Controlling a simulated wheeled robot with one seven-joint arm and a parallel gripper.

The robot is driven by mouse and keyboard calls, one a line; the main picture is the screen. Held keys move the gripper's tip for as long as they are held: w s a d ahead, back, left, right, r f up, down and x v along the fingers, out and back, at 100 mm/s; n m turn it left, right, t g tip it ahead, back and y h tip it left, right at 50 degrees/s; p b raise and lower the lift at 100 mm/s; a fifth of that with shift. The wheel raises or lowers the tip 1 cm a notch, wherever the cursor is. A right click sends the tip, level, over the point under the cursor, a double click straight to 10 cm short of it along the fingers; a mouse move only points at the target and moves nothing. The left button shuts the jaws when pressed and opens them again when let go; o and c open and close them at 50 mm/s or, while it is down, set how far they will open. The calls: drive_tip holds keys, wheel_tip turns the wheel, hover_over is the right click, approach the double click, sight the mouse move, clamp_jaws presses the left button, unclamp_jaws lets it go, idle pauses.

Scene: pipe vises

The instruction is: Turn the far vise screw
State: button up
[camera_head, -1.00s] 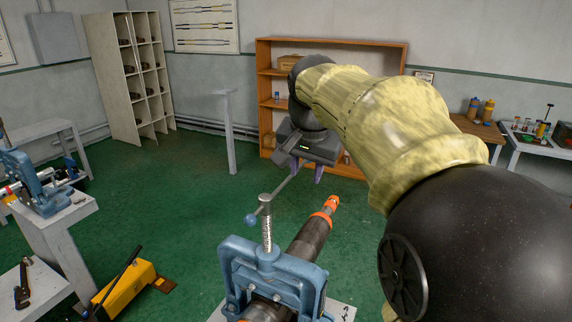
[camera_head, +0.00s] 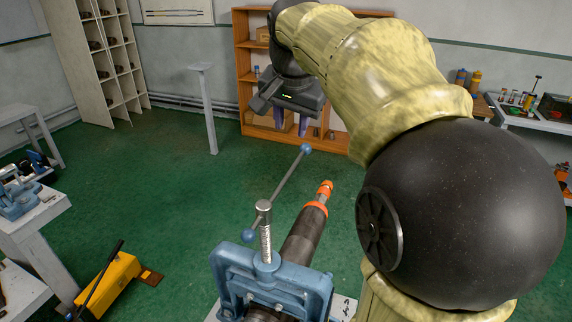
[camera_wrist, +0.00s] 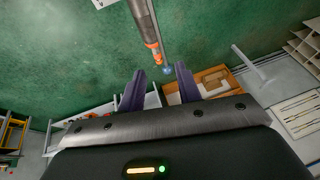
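A blue pipe vise (camera_head: 270,285) stands at the bottom centre of the head view, around a dark pipe (camera_head: 305,235) with an orange-banded end. Its upright screw (camera_head: 265,235) carries a slanting grey handle bar (camera_head: 287,180) with a blue ball at each end. My gripper (camera_head: 292,132) is above and just left of the bar's far ball (camera_head: 306,148). In the wrist view, the purple fingers of my gripper (camera_wrist: 159,76) are apart with nothing held. The far ball (camera_wrist: 167,71) shows between the fingertips there, apparently beyond them. Another blue vise (camera_head: 18,198) is at the left.
A yellow tool (camera_head: 108,285) lies low on the left, near a grey bench (camera_head: 40,225). A grey post (camera_head: 207,110) and an orange-brown shelf (camera_head: 243,60) stand behind. Green floor (camera_head: 160,200) between them is clear.

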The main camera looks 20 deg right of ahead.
drive_tip(key=p, duration=0.3)
approach(288, 174)
drive_tip(key=x, duration=0.8)
drive_tip(key=shift+r, duration=0.1)
clamp_jaws()
